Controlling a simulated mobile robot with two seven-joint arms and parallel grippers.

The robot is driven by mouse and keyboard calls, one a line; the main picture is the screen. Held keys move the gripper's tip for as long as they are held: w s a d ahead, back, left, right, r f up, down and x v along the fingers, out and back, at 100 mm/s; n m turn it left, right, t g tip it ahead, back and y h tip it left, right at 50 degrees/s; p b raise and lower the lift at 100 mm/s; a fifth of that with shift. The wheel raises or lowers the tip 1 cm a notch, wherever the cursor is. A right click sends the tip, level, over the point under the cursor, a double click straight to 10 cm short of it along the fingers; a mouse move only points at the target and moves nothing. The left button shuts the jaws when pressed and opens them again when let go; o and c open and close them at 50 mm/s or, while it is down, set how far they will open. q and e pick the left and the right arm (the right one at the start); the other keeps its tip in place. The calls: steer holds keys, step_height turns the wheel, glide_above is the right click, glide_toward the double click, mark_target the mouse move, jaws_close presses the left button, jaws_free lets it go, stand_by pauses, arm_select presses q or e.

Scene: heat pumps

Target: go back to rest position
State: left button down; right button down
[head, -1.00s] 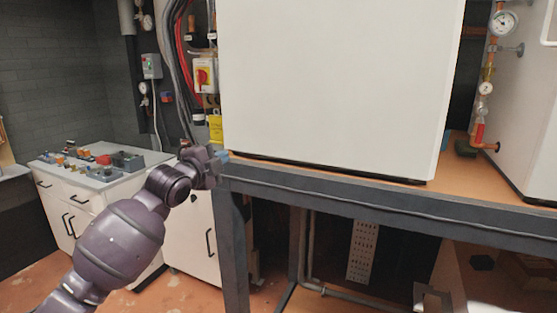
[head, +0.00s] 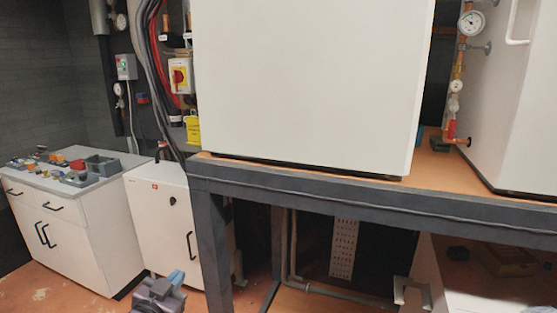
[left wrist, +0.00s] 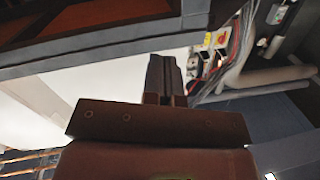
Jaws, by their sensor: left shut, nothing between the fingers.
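My left gripper (head: 172,281) shows at the bottom of the head view, low in front of the white cabinet and left of the steel table's front leg. Only its end part is in the picture; the rest of the arm is below the edge. In the left wrist view the gripper's fingers (left wrist: 166,80) are shut together with nothing between them. They appear clear of the things around them. My right gripper is in neither view.
A grey steel table (head: 330,196) bears a large white heat pump casing (head: 305,80). A low white cabinet (head: 165,215) and a counter (head: 75,235) with small parts stand at left. A red-and-yellow switch (head: 181,76) is on the wall. The floor at lower left is clear.

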arm_select(q)
steer(key=s+a+f+n+g+y, duration=0.2)
steer(key=s+f, duration=0.9)
steer(key=s, duration=0.2)
steer(key=s+a+f+n+g+y, duration=0.1)
steer(key=s+a+f+n+g, duration=0.1)
steer(key=s+f, duration=0.8)
steer(key=s+a+g, duration=0.1)
steer(key=s, duration=0.2)
steer(key=shift+f+n+y, duration=0.3)
steer(key=shift+f+y, duration=0.05)
steer(key=shift+y, duration=0.05)
steer(key=shift+d, duration=0.1)
